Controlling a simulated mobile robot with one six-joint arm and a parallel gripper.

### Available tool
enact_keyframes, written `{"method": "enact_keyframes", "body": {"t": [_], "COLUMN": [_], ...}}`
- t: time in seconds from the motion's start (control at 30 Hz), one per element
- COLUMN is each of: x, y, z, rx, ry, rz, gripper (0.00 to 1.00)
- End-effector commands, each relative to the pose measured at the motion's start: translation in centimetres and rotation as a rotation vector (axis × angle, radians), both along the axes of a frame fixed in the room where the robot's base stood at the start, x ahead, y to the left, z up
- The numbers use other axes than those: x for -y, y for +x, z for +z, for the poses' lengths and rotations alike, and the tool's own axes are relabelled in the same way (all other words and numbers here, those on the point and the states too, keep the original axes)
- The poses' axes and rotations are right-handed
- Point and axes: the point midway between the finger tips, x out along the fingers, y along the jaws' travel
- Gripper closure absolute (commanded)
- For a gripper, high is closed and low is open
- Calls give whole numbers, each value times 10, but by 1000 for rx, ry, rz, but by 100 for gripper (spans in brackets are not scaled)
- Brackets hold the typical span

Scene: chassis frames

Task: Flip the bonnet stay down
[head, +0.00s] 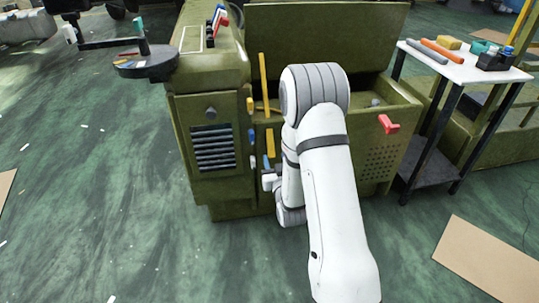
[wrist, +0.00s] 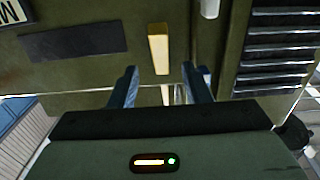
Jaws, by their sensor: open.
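The olive machine's bonnet (head: 325,38) stands raised at the back. A long yellow bar (head: 263,85), which looks like the bonnet stay, stands nearly upright at the left of the open bay. A shorter yellow lever (head: 270,142) is on the front face below it. In the wrist view, a yellow bar (wrist: 158,48) lies just beyond my gripper (wrist: 161,78), in line with the gap between its fingers. I cannot tell which yellow part this is. My gripper is open and holds nothing visible. In the head view my white arm hides much of the gripper and machine front.
A slatted vent (head: 213,148) is on the machine's front left. A red handle (head: 388,123) sticks out at the right. A round dark tray (head: 146,63) stands left, and a white-topped table (head: 466,65) with tools stands right. Green floor at the left is mostly clear.

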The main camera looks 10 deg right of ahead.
Motion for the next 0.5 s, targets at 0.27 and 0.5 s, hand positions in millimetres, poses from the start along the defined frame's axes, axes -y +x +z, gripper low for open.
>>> {"method": "enact_keyframes", "body": {"t": [0.27, 0.5], "x": [0, 0], "y": [42, 69], "z": [-1, 0], "rx": [5, 2], "ry": [1, 1], "rz": [0, 0], "gripper": [56, 56]}}
